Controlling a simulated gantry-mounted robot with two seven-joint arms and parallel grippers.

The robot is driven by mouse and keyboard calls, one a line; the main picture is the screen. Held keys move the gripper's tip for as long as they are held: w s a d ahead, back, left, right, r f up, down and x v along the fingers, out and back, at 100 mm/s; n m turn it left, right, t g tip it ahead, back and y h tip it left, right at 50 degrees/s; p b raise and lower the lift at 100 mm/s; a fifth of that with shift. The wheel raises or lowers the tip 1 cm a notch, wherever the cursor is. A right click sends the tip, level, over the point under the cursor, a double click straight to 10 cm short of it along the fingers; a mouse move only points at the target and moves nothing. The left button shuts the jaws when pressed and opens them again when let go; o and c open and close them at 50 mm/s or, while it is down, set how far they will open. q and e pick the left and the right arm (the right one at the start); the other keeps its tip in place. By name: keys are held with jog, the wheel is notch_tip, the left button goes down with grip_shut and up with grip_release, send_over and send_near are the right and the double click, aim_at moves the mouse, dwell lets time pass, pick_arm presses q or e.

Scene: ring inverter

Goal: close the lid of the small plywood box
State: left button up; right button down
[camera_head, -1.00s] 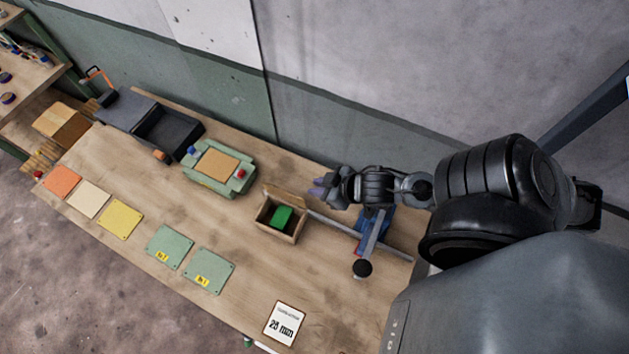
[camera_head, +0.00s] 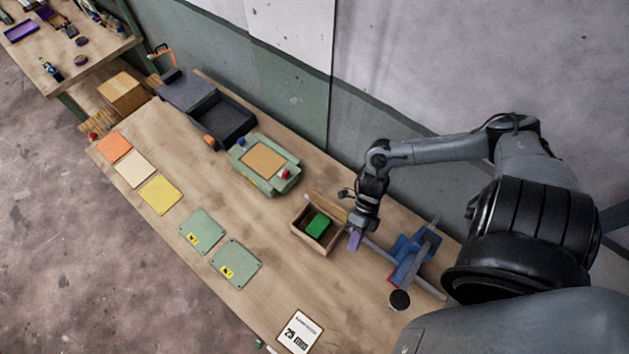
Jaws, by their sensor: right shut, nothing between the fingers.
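The small plywood box (camera_head: 307,238) stands on the workbench right of centre, with a green block (camera_head: 318,225) inside. Its lid (camera_head: 328,207) is open and stands up along the back side of the box. My right gripper (camera_head: 354,240) points down just right of the box, close to the lid's right end. Its fingers are shut and empty; I cannot tell whether they touch the box or lid. My left gripper is not in view.
A blue tool with a metal bar and black knob (camera_head: 399,300) lies right of the gripper. A green fixture (camera_head: 265,162) and a dark tray (camera_head: 225,121) stand to the left. Flat coloured plates (camera_head: 237,264) and a label card (camera_head: 299,332) lie along the front. The wall runs behind the bench.

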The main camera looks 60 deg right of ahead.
aim_at(328, 204)
jog(key=w+d+r+t+h+b, duration=0.1)
jog(key=w+d+r+h, duration=0.1)
jog(key=w+d+r, duration=0.5)
jog(key=w+d+r+t+h+b, duration=0.15)
jog(key=w+d+r, duration=0.25)
jog(key=w+d, duration=0.7)
jog(key=a+b+x, duration=0.2)
jog(key=b+x, duration=0.1)
jog(key=x, duration=0.8)
jog(key=shift+s+a+n+h, duration=0.2)
jog(key=shift+s+n+h, duration=0.25)
jog(key=shift+s, duration=0.25)
